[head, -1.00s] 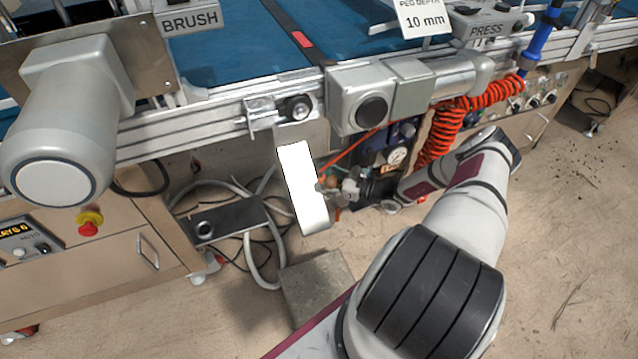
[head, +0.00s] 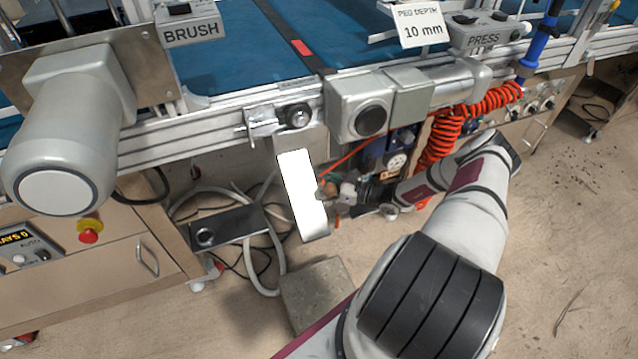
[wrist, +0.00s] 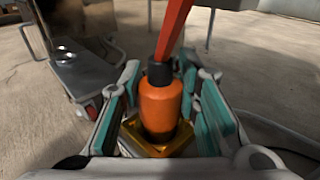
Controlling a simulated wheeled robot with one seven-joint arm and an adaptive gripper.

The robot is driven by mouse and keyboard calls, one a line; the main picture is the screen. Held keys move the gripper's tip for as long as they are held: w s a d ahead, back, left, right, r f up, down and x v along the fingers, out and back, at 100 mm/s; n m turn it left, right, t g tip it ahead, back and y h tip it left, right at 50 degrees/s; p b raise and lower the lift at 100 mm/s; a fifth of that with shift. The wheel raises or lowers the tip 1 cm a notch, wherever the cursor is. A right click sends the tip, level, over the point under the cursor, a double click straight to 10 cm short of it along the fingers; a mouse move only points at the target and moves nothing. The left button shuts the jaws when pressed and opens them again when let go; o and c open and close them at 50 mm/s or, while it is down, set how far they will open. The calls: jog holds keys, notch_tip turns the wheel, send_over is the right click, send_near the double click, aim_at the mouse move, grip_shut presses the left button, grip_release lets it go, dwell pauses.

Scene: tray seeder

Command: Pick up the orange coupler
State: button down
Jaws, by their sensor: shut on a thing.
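The orange coupler (wrist: 160,107) stands in the middle of the wrist view, with a black collar (wrist: 160,75) on top and an orange-red hose (wrist: 174,28) running up from it. A gold-coloured fitting (wrist: 172,147) shows at its lower end. My gripper (wrist: 162,103) has its teal-padded fingers on both sides of the coupler and is shut on it. In the head view my gripper (head: 340,190) is beside the white panel under the conveyor. The coupler is small there and mostly hidden by the fingers and panel.
A bright white panel (head: 303,190) hangs just left of my gripper. The conveyor rail (head: 215,125) runs above. A coiled red hose (head: 440,135) and a gauge (head: 397,162) are to the right. A concrete block (head: 312,285) and cables lie on the floor below.

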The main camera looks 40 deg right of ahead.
aim_at(320, 176)
notch_tip(320, 176, up, 3)
jog(key=shift+d+r+p, duration=0.1)
jog(key=shift+p, duration=0.5)
jog(key=d+f+v, duration=0.1)
jog(key=f+v, duration=0.1)
jog(key=v, duration=1.3)
jog(key=shift+w, duration=0.15)
jog(key=shift+a+f+p, duration=0.1)
jog(key=shift+p, duration=0.25)
jog(key=shift+w+a+p, duration=0.3)
jog(key=shift+a+p, duration=0.05)
jog(key=shift+a, duration=0.6)
jog(key=shift+w+a+p, duration=0.25)
jog(key=shift+a+p, duration=0.1)
jog(key=shift+a, duration=0.55)
jog(key=shift+w, duration=0.1)
jog(key=shift+w+d+b, duration=0.45)
jog(key=shift+w+b, duration=0.55)
jog(key=shift+w, duration=0.6)
jog(key=shift+w+d+b, duration=0.45)
jog(key=shift+w+b, duration=0.5)
jog(key=shift+w, duration=0.6)
jog(key=shift+w+d+b, duration=0.5)
jog(key=shift+w+b, duration=0.5)
jog(key=shift+w, duration=0.6)
jog(key=shift+f+b, duration=1.15)
jog(key=shift+b, duration=0.05)
